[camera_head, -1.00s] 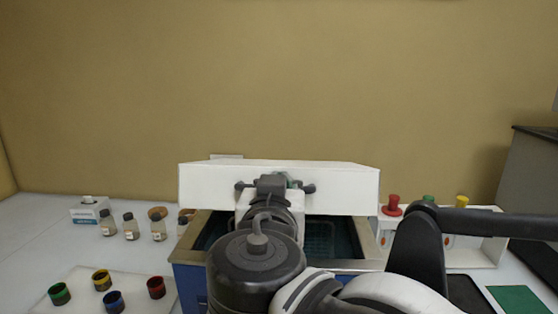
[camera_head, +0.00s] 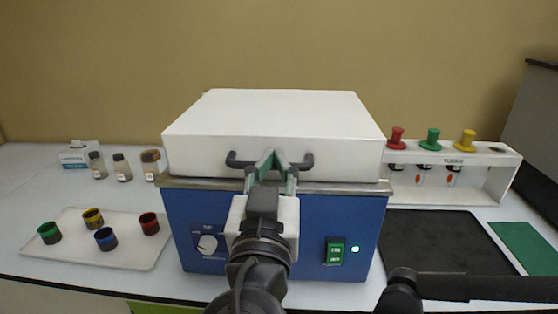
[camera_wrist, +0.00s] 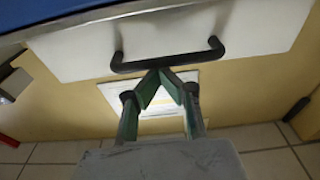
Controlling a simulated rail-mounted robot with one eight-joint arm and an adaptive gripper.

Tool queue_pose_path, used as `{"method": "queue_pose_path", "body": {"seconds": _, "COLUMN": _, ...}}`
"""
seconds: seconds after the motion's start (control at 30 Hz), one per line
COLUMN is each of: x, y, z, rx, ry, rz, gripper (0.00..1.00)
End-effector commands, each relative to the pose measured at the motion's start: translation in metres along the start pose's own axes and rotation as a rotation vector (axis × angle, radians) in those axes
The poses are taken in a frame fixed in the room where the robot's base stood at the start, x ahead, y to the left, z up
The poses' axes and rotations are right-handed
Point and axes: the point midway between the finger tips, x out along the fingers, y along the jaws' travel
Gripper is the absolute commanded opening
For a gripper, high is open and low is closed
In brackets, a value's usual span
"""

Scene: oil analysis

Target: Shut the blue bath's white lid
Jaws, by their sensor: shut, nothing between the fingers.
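The blue bath (camera_head: 300,225) stands in the middle of the bench, with a dial and a lit green switch on its front. Its white lid (camera_head: 275,115) lies flat over the top, its front edge down at the metal rim (camera_head: 335,187); no opening shows. The lid's black handle (camera_head: 235,162) is on its front face. My gripper (camera_head: 272,156) is at the middle of the handle, fingers shut with nothing between them. In the wrist view the fingertips (camera_wrist: 160,72) meet right by the handle (camera_wrist: 130,66); whether they touch it I cannot tell.
At left are a tray (camera_head: 70,255) with several coloured cups, and small bottles (camera_head: 121,167) behind it. At right are a white rack (camera_head: 485,180) with red, green and yellow knobs, a black mat (camera_head: 440,243) and a green mat (camera_head: 530,247).

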Motion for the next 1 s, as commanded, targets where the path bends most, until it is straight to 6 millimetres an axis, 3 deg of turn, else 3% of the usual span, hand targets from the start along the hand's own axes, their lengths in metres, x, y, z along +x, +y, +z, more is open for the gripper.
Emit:
{"method": "queue_pose_path", "body": {"seconds": 0.03, "x": -0.006, "y": 0.004, "z": 0.017, "rx": 0.014, "ry": -0.025, "rz": -0.005, "gripper": 0.00}}
{"method": "queue_pose_path", "body": {"seconds": 0.43, "x": -0.007, "y": 0.005, "z": 0.016, "rx": 0.013, "ry": -0.024, "rz": -0.006, "gripper": 0.00}}
{"method": "queue_pose_path", "body": {"seconds": 0.63, "x": -0.006, "y": 0.006, "z": -0.002, "rx": 0.011, "ry": -0.019, "rz": -0.003, "gripper": 0.00}}
{"method": "queue_pose_path", "body": {"seconds": 0.93, "x": -0.001, "y": 0.008, "z": -0.045, "rx": 0.001, "ry": 0.002, "rz": 0.007, "gripper": 0.00}}
{"method": "queue_pose_path", "body": {"seconds": 1.0, "x": -0.013, "y": 0.006, "z": -0.035, "rx": 0.002, "ry": 0.002, "rz": 0.003, "gripper": 0.00}}
